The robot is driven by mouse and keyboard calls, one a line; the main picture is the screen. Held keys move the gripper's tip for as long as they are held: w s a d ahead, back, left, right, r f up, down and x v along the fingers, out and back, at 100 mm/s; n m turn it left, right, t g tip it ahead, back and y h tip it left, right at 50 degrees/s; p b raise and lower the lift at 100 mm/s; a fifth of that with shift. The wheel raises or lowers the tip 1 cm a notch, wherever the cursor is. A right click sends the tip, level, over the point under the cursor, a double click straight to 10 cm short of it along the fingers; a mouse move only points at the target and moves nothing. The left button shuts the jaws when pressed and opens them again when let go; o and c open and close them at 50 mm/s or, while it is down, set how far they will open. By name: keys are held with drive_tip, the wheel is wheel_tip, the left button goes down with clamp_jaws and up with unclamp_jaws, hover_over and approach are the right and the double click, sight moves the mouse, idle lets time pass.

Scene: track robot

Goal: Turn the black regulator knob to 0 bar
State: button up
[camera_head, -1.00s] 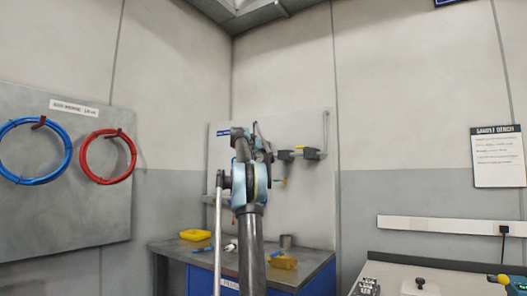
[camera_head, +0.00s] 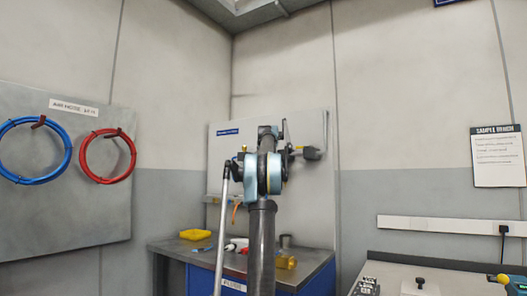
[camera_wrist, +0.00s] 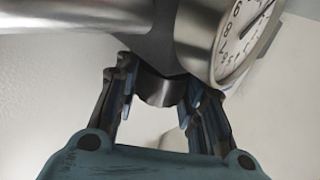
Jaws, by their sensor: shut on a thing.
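In the wrist view the dark regulator knob (camera_wrist: 158,92) sits under a metal regulator body (camera_wrist: 165,38). My gripper (camera_wrist: 157,85) is shut on the knob, with one finger on each side of it. A round white gauge (camera_wrist: 240,42) is at the upper right. Its dark needle slants to the upper right, but the dial is cut off and I cannot read the pressure. In the head view my arm hides the gripper and knob in front of the pale wall panel (camera_head: 225,165).
Below the panel is a blue bench (camera_head: 315,273) with a yellow tray (camera_head: 195,234) and a brass part (camera_head: 286,262). Grey fittings (camera_head: 312,153) stick out right of my arm. Blue (camera_head: 65,150) and red hoses (camera_head: 130,155) hang on the left. Another bench (camera_head: 440,268) is at right.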

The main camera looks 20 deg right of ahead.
drive_tip(key=shift+n+y, duration=0.6)
drive_tip(key=shift+y, duration=0.3)
drive_tip(key=o, duration=1.1)
drive_tip(key=shift+a, duration=0.1)
drive_tip(key=shift+s+a+f, duration=0.1)
drive_tip(key=shift+s+a, duration=0.1)
drive_tip(key=shift+s, duration=1.75)
drive_tip(key=shift+s+a+r, duration=0.1)
drive_tip(key=shift+s+a, duration=0.1)
drive_tip(key=shift+s, duration=1.75)
drive_tip(key=shift+s+a+f, duration=0.1)
drive_tip(key=shift+s+a, duration=0.1)
drive_tip(key=shift+s, duration=1.75)
